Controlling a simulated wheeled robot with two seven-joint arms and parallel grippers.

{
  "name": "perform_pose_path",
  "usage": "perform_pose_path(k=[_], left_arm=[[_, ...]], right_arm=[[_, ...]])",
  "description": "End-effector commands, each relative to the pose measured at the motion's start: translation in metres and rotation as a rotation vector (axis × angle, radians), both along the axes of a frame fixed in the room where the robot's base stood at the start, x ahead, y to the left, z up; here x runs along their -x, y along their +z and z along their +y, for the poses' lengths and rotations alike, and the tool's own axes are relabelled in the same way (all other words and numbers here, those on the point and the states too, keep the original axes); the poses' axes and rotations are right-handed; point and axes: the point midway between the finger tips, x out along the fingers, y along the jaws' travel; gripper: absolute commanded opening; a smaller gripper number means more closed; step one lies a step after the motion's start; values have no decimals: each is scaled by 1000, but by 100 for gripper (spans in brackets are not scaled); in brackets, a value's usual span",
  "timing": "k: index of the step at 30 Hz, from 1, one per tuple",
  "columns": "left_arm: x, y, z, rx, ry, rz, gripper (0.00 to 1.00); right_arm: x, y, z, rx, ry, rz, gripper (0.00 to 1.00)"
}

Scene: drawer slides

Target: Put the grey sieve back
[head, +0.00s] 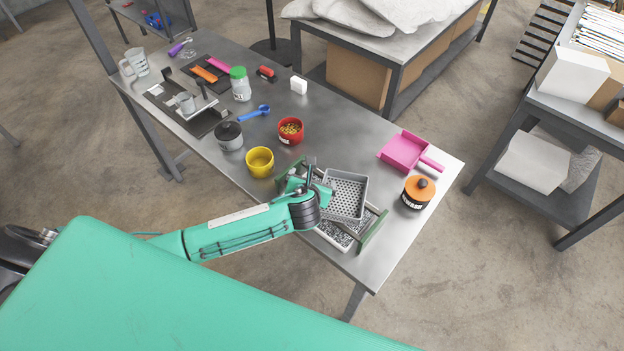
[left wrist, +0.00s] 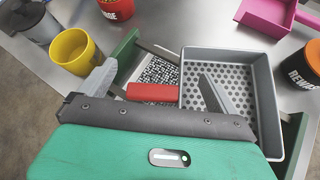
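The grey sieve (head: 347,192) is a square tray with a perforated floor, at the near right part of the metal table. It lies over a stand with green sides (head: 373,231) and metal rails. In the left wrist view, the sieve (left wrist: 240,105) has a red handle (left wrist: 152,92) on its left. Below is a light tray with black-and-white speckled contents (head: 338,236). My left gripper (head: 312,181) is at the sieve's left side. In the left wrist view its fingers (left wrist: 158,72) are wide apart, one over the sieve. My right gripper is not in view.
A yellow cup (head: 260,163) and a red cup (head: 291,131) stand left of and behind the sieve. A pink scoop (head: 405,151) and an orange-lidded jar (head: 418,193) are to its right. Several other items crowd the table's far left. Bare tabletop lies behind the sieve.

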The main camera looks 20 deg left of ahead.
Motion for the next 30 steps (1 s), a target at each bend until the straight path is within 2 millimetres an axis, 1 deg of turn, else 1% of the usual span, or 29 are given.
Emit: perform_pose_path(k=[7,11,14,24,30], left_arm=[[3,0,-1,-1,0,1,95],[12,6,-3,0,-2,0,95],[25,14,-6,0,-2,1,95],[78,52,-19,2,-3,-1,95],[101,70,-24,1,-2,-2,95]], right_arm=[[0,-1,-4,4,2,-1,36],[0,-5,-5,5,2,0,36],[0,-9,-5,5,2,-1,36],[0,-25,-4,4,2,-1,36],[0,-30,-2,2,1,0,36]])
